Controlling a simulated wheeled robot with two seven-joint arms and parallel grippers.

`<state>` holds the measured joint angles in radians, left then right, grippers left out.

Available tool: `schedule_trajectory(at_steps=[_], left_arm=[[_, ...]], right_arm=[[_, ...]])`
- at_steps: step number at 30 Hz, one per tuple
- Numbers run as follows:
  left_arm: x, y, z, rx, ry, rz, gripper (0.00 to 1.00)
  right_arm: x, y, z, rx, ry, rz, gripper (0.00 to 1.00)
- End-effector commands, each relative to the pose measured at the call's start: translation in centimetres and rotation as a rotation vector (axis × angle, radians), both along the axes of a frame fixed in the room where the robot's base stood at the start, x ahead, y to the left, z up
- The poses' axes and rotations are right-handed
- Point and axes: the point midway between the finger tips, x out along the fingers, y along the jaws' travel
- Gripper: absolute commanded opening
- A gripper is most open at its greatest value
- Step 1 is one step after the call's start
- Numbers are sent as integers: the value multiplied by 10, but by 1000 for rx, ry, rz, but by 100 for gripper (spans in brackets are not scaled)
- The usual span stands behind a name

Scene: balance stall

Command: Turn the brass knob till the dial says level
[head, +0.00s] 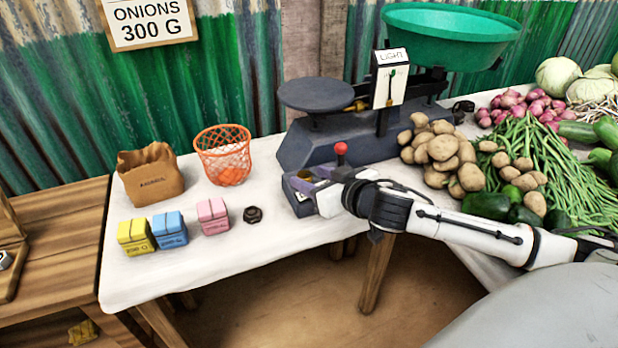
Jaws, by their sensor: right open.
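The balance scale (335,146) stands at the back of the white table, dark grey with a flat round plate (317,94) on the left and a green bowl (450,24) on the right. Its white dial box (390,88) carries a sign (391,56) that reads LIGHT. A small brass piece (357,105), which looks like the knob, shows beside the dial, partly hidden by the plate and frame. My right gripper (308,186) is open, low at the front of the scale by a small dark box; its fingers are hard to make out. My left gripper is out of view.
A red-topped lever (341,150) stands close behind my right gripper. Yellow (135,237), blue (169,230) and pink (212,217) weights, a dark small weight (253,215), paper bag (151,175) and orange basket (223,155) stand left. Potatoes (443,150) and beans (545,165) lie right.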

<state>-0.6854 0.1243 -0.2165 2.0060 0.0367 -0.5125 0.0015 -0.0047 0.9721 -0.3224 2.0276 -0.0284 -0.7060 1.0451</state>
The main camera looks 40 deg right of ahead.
Motion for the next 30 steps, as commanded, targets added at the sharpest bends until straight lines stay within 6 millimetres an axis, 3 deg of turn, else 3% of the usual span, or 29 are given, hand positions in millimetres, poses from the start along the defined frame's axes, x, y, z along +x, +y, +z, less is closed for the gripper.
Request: schedule_trajectory(at_steps=[6, 15, 16, 23, 30], left_arm=[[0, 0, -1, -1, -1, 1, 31], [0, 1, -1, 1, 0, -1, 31], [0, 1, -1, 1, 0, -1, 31], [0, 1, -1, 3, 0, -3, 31], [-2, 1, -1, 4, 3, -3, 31]], right_arm=[[15, 0, -6, 0, 1, 1, 47], [17, 0, -7, 0, 1, 1, 47], [17, 0, -7, 0, 1, 1, 45], [16, 0, -7, 0, 1, 1, 7], [16, 1, -7, 3, 0, -17, 7]])
